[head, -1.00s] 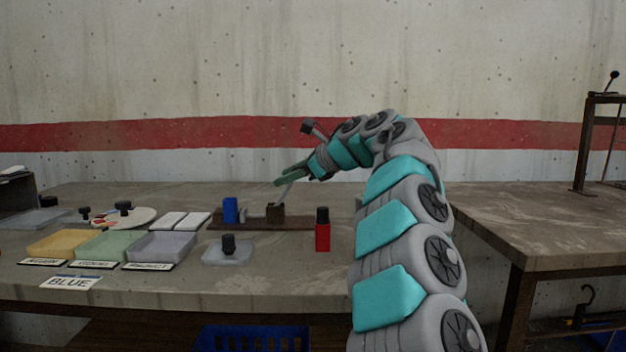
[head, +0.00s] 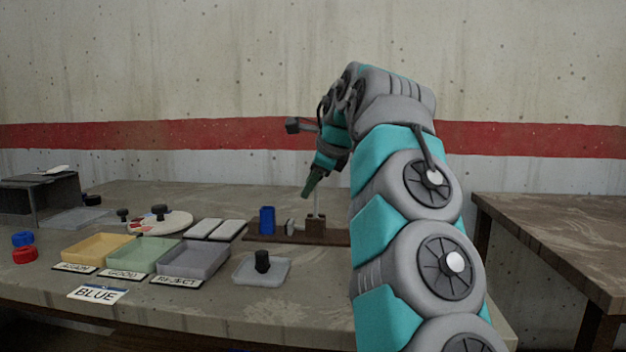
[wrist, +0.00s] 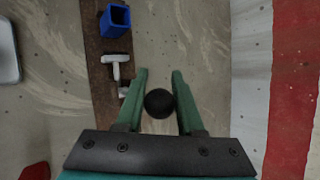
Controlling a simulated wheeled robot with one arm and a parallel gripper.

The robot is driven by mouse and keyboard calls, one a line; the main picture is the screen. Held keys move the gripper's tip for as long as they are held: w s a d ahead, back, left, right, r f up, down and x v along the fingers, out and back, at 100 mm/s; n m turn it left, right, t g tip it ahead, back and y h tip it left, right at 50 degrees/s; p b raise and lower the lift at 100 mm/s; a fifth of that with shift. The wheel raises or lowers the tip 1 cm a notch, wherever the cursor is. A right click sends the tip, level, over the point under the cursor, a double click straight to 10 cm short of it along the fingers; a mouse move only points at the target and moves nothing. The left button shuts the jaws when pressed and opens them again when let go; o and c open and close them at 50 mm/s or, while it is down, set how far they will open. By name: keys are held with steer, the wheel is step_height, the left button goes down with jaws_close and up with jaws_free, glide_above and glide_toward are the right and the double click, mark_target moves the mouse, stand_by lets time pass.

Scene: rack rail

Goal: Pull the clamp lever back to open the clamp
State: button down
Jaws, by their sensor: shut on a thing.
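The clamp (head: 316,224) is a dark brown block on a brown rail (head: 270,238), and its pale lever (head: 317,203) stands about upright. My gripper (head: 309,190) is at the lever's top, pointing down. In the wrist view its green fingers (wrist: 158,95) are shut on the lever's black ball knob (wrist: 158,103). The grey T-shaped plunger (wrist: 117,62) lies between the clamp block and a blue hollow part (wrist: 115,20), with a gap to the blue part. The blue part also stands on the rail in the head view (head: 267,220). My arm hides the rail's right end.
Yellow (head: 98,249), green (head: 143,255) and grey (head: 193,260) trays stand at the left, with a BLUE card (head: 97,294) in front. A red thing (wrist: 35,171) shows in the wrist view's corner.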

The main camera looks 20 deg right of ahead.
steer(key=shift+f, duration=0.1)
steer(key=c, duration=0.5)
jaws_free()
steer(key=shift+c, duration=0.2)
steer(key=v, duration=0.7)
steer(key=shift+s+r, duration=0.2)
steer(key=shift+r, duration=0.15)
